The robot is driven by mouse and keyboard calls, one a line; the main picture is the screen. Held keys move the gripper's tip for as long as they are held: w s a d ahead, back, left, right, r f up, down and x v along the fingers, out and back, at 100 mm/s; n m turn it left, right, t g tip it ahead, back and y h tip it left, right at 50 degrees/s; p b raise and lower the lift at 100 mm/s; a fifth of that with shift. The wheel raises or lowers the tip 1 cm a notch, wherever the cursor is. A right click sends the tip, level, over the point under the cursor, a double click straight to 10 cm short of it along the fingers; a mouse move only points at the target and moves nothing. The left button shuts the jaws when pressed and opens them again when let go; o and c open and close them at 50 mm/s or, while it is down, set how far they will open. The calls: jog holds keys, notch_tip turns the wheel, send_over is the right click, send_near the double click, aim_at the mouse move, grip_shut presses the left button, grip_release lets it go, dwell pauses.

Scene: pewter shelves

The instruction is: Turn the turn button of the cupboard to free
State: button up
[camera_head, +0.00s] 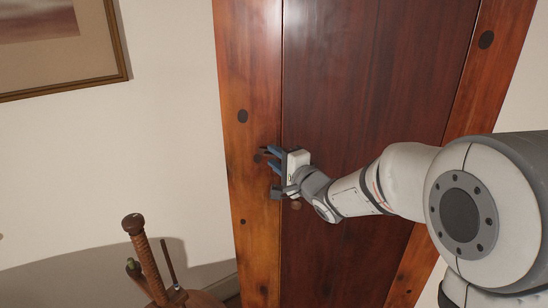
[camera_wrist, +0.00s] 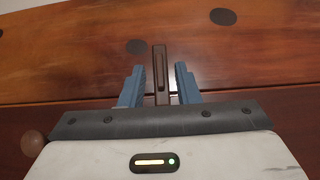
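The cupboard (camera_head: 345,80) has a dark red door panel inside an orange-brown wooden frame. Its turn button (camera_wrist: 160,72) is a narrow dark bar with a groove; in the wrist view it reaches from the frame down to the seam with the door. In the head view only a bit of the turn button (camera_head: 264,150) shows beside the fingers. My gripper (camera_wrist: 159,72) is open, one blue finger on each side of the button, with a visible gap on both sides. In the head view my gripper (camera_head: 272,159) is at the door's left edge; it hides most of the button.
A round knob (camera_wrist: 33,143) sits on the door; it shows below my gripper in the head view (camera_head: 296,205). A wooden turned post (camera_head: 148,255) stands at the lower left. A framed picture (camera_head: 60,45) hangs on the pale wall at the left.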

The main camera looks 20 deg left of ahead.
jog(key=shift+c, duration=0.2)
grip_shut()
jog(key=shift+a, duration=0.1)
